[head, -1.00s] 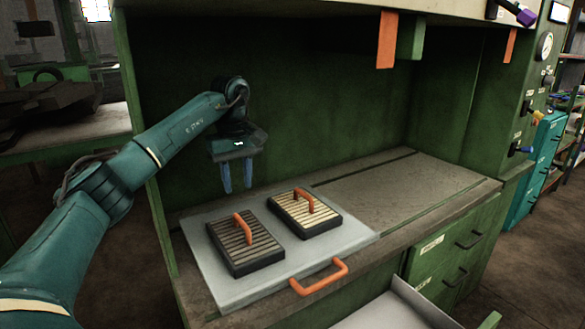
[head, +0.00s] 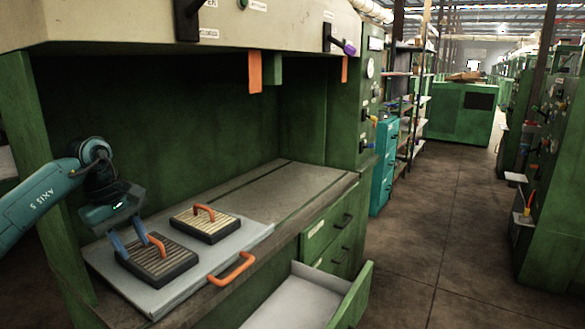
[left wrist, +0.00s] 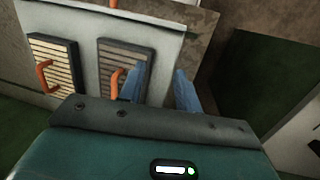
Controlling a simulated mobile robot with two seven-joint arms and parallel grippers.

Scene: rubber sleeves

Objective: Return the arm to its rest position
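My left arm comes in from the left in the head view. Its gripper (head: 133,240) points down with its two blue fingers apart and nothing visible between them. It overlaps the left edge of the nearer slatted block (head: 170,262), which has an orange handle. In the left wrist view the fingers (left wrist: 158,88) stand apart over the grey tray, the left one beside that block's handle (left wrist: 116,84). I cannot tell the exact height. My right gripper is not in view.
A second slatted block (head: 222,228) with an orange handle sits behind on the grey tray (head: 125,290), which has its own orange handle (head: 232,269). An open drawer (head: 295,302) juts out below the bench. The bench top (head: 270,195) to the right is clear.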

